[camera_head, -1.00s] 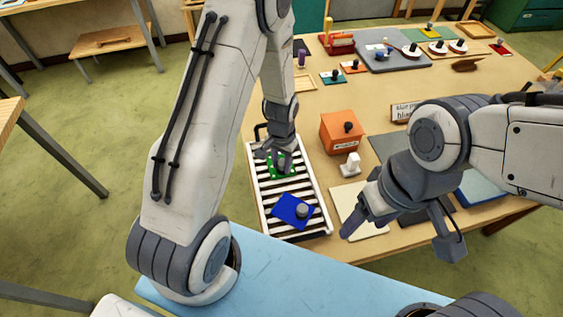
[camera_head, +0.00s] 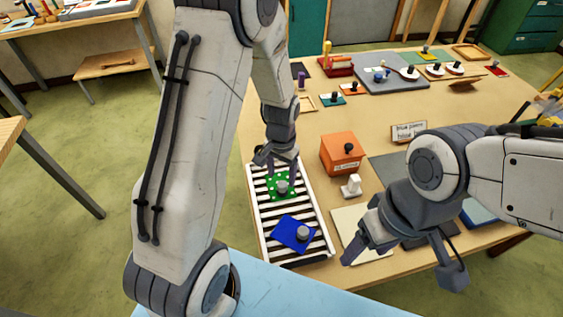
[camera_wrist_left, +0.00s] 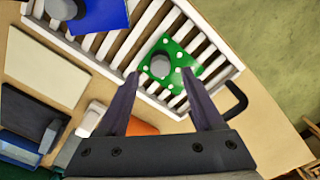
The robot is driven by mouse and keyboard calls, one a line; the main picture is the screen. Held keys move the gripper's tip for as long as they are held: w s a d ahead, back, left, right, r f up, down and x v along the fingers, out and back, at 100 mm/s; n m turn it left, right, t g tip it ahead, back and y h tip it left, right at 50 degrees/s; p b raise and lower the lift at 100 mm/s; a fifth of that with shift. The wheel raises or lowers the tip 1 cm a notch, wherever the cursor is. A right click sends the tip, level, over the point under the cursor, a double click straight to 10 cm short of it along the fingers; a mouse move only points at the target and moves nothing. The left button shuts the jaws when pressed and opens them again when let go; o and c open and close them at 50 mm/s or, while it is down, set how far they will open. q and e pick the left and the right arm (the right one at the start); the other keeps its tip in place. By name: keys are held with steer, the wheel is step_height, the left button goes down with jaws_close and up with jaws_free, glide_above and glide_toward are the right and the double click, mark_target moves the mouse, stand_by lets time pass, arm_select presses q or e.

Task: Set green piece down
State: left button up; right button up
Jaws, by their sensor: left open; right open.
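The green piece (camera_head: 276,188), a flat plate with white dots and a grey knob, lies on the far part of the white slatted rack (camera_head: 259,215). It also shows in the left wrist view (camera_wrist_left: 183,60), resting across the slats. My left gripper (camera_head: 283,172) is open just above and behind the green piece. My right gripper (camera_head: 400,258) is open and empty over the table's near right side.
A blue piece (camera_head: 288,234) with a grey knob lies on the near part of the rack. An orange box (camera_head: 340,154), a white knobbed piece (camera_head: 351,187) and a cream mat (camera_head: 350,222) are right of the rack. A labelled sign (camera_head: 408,132) stands further back.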

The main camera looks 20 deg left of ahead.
arm_select(q)
step_height(320, 180, up, 6)
steer(key=b, duration=0.1)
steer(key=s+d+r+m, duration=0.1)
steer(key=s+d+r, duration=0.2)
steer(key=s, duration=0.4)
steer(key=s+d+r+m, duration=0.2)
steer(key=s+d+r, duration=0.1)
steer(key=s+d, duration=0.2)
steer(key=s+d+r+m+h, duration=0.1)
steer(key=s+d+r+m, duration=0.1)
steer(key=s+d, duration=0.3)
steer(key=s+r, duration=0.1)
steer(key=s, duration=0.3)
steer(key=shift+s+r, duration=0.15)
steer(key=shift+s, duration=0.1)
step_height(320, 180, down, 3)
steer(key=b, duration=0.3)
